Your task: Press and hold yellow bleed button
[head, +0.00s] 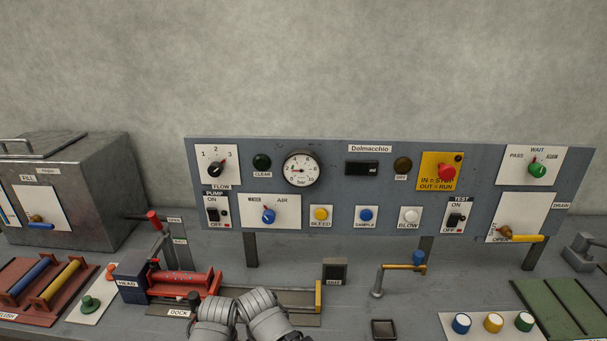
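The yellow bleed button (320,213) sits on a white square plate labelled BLEED, low in the middle of the grey control panel (335,248). Nothing touches it or covers it. To its left is the blue WATER/AIR selector knob (268,214), and to its right is the blue SAMPLE button (366,215). The pressure gauge (301,169) is above it.
Two grey ribbed shapes show at the bottom edge; I cannot tell what they are. A red cylinder (185,280) lies by the HEAD block. A crank with a blue knob (418,257) stands before the panel. A metal FILL tank (95,190) is at left.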

